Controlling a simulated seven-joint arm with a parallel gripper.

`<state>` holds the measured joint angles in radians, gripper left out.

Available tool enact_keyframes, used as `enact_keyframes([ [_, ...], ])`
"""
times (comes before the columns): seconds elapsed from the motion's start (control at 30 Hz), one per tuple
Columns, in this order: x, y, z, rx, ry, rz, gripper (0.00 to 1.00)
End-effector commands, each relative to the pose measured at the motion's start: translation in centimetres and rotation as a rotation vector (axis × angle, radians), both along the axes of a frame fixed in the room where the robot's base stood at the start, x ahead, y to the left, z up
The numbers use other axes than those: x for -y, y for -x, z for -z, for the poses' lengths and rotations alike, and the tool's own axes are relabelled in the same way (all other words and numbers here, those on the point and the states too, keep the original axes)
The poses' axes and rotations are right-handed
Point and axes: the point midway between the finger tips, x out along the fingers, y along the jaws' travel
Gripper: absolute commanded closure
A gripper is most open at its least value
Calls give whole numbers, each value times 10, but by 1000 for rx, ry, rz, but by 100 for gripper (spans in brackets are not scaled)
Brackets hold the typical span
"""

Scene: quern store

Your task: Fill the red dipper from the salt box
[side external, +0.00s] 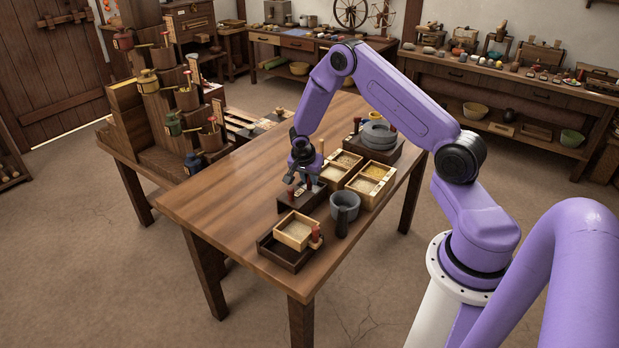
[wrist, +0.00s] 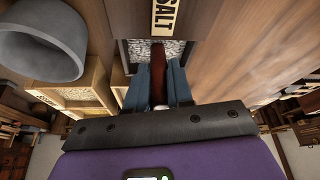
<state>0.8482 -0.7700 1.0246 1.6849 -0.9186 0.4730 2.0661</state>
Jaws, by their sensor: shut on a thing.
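The dark salt box (side external: 296,205) stands on the wooden table under my gripper. In the wrist view its SALT label (wrist: 167,14) and the pale grains (wrist: 178,50) inside it show at top centre. My gripper (side external: 303,184) is low over the box, its blue fingers (wrist: 158,90) closed around the red handle of the dipper (wrist: 158,68). The handle points toward the grains. The dipper's bowl is hidden, so I cannot tell whether it is in the salt or holds any.
A grey mortar-like vessel (side external: 345,203) stands right of the salt box. Light wooden boxes of grain (side external: 368,193) lie behind it. A dark tray (side external: 275,250) holding a light box (side external: 297,243) is in front. Grey round stones (side external: 378,132) sit farther back. The table's left side is clear.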

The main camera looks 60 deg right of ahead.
Motion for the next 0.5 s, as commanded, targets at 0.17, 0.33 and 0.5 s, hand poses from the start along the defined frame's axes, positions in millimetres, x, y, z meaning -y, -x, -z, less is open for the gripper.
enact_keyframes([
  [0.17,0,-1,-10,2,1,1,100],
  [0.33,0,0,-20,2,1,1,100],
  [0.5,0,-1,-30,2,1,1,100],
])
